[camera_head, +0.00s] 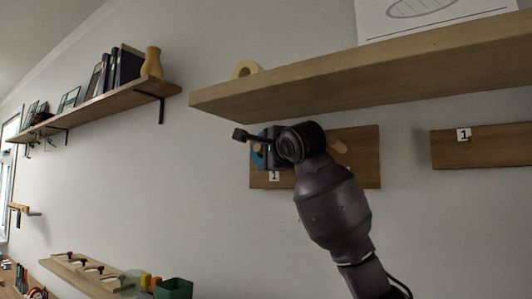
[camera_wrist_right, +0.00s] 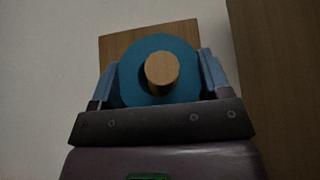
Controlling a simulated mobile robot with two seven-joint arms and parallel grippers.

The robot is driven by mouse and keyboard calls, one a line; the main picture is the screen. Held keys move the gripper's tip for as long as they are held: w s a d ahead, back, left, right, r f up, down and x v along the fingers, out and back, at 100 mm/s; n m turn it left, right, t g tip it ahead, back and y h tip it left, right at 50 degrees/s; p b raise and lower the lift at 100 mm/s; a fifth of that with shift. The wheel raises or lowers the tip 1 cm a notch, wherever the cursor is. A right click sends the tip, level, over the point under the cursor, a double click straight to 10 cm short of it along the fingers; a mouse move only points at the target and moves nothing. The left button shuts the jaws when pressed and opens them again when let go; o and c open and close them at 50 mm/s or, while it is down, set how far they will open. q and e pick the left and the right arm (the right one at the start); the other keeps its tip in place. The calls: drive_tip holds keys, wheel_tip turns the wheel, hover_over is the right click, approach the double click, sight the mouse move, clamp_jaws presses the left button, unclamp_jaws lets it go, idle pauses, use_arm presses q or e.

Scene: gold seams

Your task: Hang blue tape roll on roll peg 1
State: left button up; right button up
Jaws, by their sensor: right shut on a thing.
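The blue tape roll (camera_wrist_right: 130,72) faces the camera in the right wrist view, between the two fingers of my right gripper (camera_wrist_right: 160,80), which is shut on it. A round wooden peg (camera_wrist_right: 162,68) shows through the roll's hole and appears to stick out toward the camera. Behind the roll is a wooden board (camera_wrist_right: 118,46). In the head view my right gripper (camera_head: 258,148) is at the left part of the board (camera_head: 355,172), above a label "1" (camera_head: 274,176). Only a sliver of the blue roll (camera_head: 257,156) shows there. My left gripper is out of view.
A wooden shelf (camera_head: 300,88) runs just above my right gripper, with a yellow tape roll (camera_head: 247,69) on it. A second peg (camera_head: 339,146) is on the same board. Another board (camera_head: 490,150) with a label "1" is at the right.

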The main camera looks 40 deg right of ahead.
drive_tip(key=o, duration=1.1)
drive_tip(key=shift+s, duration=0.1)
drive_tip(key=s+a+b, duration=0.1)
drive_tip(key=s+a, duration=0.1)
drive_tip(key=s, duration=0.8)
drive_tip(key=shift+s, duration=0.2)
